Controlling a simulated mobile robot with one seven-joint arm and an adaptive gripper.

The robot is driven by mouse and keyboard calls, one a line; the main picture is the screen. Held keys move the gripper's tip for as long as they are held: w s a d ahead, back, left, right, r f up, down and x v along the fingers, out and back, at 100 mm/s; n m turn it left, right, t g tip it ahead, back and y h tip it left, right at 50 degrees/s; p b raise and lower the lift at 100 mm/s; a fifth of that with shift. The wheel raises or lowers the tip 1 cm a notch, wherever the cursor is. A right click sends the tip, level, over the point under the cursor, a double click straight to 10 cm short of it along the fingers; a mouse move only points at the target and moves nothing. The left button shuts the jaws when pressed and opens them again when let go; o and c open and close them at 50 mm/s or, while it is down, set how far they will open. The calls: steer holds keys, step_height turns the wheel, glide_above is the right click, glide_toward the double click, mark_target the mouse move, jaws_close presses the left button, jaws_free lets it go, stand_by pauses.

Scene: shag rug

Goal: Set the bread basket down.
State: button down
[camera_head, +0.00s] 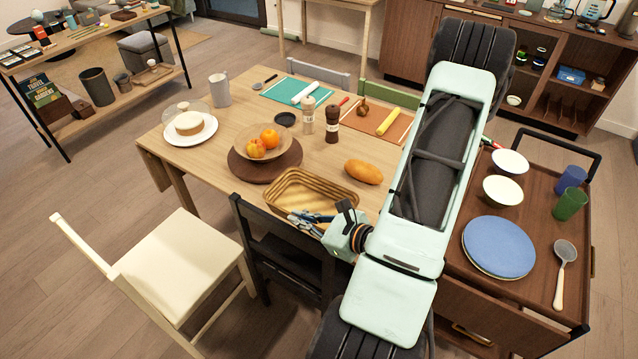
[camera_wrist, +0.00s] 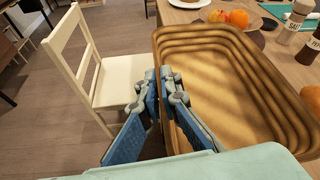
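The bread basket (camera_head: 290,183) is a tan, ribbed, rectangular basket at the near edge of the wooden table (camera_head: 225,128). It is empty in both views and fills the right half of the wrist view (camera_wrist: 230,85). My gripper (camera_head: 310,218) is at the basket's near side. In the wrist view its blue fingers (camera_wrist: 165,85) straddle the basket's wall, one outside and one inside, closed on it. I cannot tell whether the basket's base touches the table or hangs just above it.
A bread loaf (camera_head: 363,171) lies just right of the basket. A fruit bowl (camera_head: 262,143) on a round brown board stands behind it, with a pepper mill (camera_head: 332,123) nearby. A black chair (camera_head: 280,250) and a cream chair (camera_head: 175,262) stand at the near side.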

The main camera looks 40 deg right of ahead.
mark_target(312, 209)
steer(key=shift+w+d+f+b, duration=0.25)
steer(key=shift+d+f+b, duration=0.5)
steer(key=shift+b, duration=2.35)
steer(key=shift+d+b, duration=0.25)
steer(key=shift+b, duration=0.95)
steer(key=shift+s+d+f+b, duration=0.1)
steer(key=shift+d+b, duration=0.05)
steer(key=shift+b, duration=1.1)
steer(key=d, duration=0.1)
steer(key=d+f, duration=0.1)
steer(key=d, duration=0.1)
steer(key=d+b, duration=0.1)
steer(key=d, duration=0.1)
steer(key=shift+w+f, duration=0.2)
steer(key=shift+f, duration=0.2)
steer(key=d+f, duration=0.3)
steer(key=f, duration=0.1)
steer(key=shift+w+d+f, duration=0.2)
steer(key=shift+d+f, duration=0.35)
steer(key=shift+f, duration=0.05)
steer(key=shift+d+f+b, duration=0.15)
steer(key=shift+f+b, duration=0.25)
steer(key=shift+f, duration=1.25)
